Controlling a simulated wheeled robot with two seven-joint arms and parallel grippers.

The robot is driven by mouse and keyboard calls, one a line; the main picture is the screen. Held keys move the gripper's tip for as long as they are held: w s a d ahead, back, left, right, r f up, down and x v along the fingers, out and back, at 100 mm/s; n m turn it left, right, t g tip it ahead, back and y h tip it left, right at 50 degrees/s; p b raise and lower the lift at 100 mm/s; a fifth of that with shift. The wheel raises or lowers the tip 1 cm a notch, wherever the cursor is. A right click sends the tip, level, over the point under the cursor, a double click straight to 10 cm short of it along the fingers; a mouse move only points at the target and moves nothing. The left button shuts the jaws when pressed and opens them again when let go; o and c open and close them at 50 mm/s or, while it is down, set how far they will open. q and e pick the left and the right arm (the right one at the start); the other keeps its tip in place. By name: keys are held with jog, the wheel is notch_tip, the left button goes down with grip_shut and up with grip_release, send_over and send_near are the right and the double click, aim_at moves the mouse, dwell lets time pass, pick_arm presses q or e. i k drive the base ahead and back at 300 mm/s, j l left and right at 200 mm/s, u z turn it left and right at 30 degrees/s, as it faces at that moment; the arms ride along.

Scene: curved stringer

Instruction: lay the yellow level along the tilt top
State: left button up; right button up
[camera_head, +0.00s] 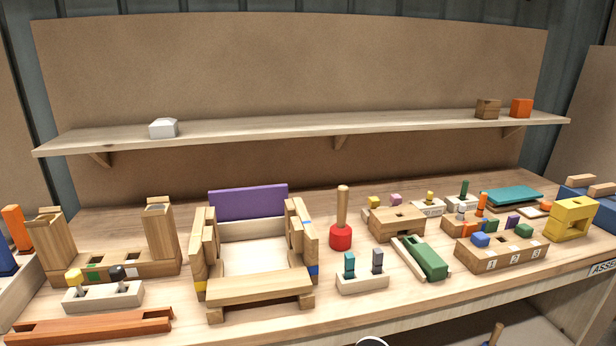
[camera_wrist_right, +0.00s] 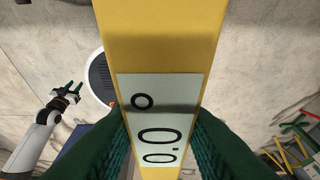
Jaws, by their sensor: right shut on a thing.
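The yellow level (camera_wrist_right: 160,40) fills the middle of the right wrist view, with a pale display panel reading 0.0°. My right gripper (camera_wrist_right: 160,150) is shut on it, with a dark green finger pressed against each side. Neither gripper shows in the head view. My left gripper (camera_wrist_right: 68,90) appears small at the left of the right wrist view, its two fingers apart and empty, over the floor. In the head view a wooden frame with a cream panel (camera_head: 265,257) and a purple back board (camera_head: 248,202) stands on the bench; I cannot tell for certain whether it is the tilt top.
The bench holds a red-based mallet (camera_head: 341,236), a green block (camera_head: 427,257), a yellow block with an opening (camera_head: 572,220), an orange-brown bar (camera_head: 90,326) and several peg blocks. The shelf (camera_head: 250,130) above is mostly clear. Pale floor surrounds the held level.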

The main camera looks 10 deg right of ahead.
aim_at(512, 194)
jog(key=l+u, duration=0.1)
jog(key=l, duration=1.4)
jog(key=k+l+u, duration=0.15)
jog(key=l, duration=1.4)
jog(key=u, duration=0.05)
